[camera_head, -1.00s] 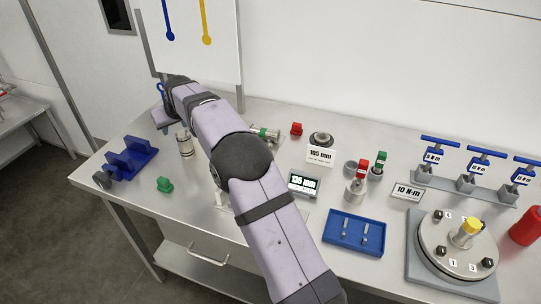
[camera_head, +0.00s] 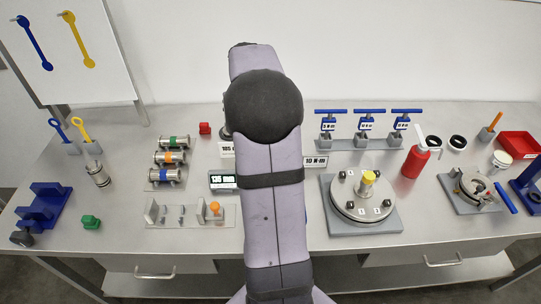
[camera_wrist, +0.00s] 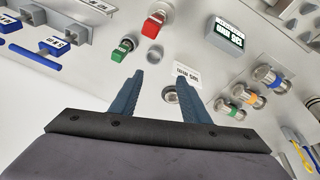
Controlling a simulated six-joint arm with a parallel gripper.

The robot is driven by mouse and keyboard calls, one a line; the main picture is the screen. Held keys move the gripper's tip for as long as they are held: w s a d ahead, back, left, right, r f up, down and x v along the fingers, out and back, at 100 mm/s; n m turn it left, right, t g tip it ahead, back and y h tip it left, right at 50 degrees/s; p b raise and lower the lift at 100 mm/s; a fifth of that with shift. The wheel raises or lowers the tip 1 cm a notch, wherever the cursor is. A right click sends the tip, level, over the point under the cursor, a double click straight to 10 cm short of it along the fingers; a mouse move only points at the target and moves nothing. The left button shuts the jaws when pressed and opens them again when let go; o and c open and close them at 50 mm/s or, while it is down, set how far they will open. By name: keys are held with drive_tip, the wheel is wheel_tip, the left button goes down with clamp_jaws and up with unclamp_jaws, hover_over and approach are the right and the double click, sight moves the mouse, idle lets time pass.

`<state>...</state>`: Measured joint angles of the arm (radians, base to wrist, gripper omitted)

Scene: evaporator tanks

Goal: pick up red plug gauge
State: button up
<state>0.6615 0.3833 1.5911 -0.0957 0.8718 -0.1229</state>
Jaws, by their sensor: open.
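There is a clear gap between the fingertips and the gauge. In the head view my arm covers the middle of the bench and hides both gauges and my gripper.
A small display (camera_wrist: 229,32) reads 135 mm. A 105 mm card (camera_wrist: 187,74) and a round ring (camera_wrist: 169,96) lie near the fingers. Banded cylinders (camera_head: 172,158) lie at left. Blue-handled tools (camera_head: 368,125), a flanged disc (camera_head: 361,196) and a red bottle (camera_head: 415,161) stand at right.

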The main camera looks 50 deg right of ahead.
drive_tip(key=shift+s+d+f+m+g+y+b, duration=0.2)
drive_tip(key=shift+s+m+g+y, duration=0.25)
drive_tip(key=shift+s, duration=0.65)
drive_tip(key=shift+s+d+f+m+g+y+b, duration=0.25)
drive_tip(key=shift+s+m+y, duration=0.35)
drive_tip(key=shift+s, duration=0.5)
drive_tip(key=shift+s+d+f+m+g+y+b, duration=0.15)
drive_tip(key=shift+s+m+g+y, duration=0.4)
drive_tip(key=shift+s, duration=0.55)
drive_tip(key=shift+w+a+f+p, duration=0.15)
drive_tip(key=shift+f+p, duration=0.7)
drive_tip(key=shift+f, duration=0.95)
drive_tip(key=shift+a+f+p, duration=0.2)
drive_tip(key=shift+f+p, duration=0.6)
drive_tip(key=shift+f, duration=1)
clamp_jaws()
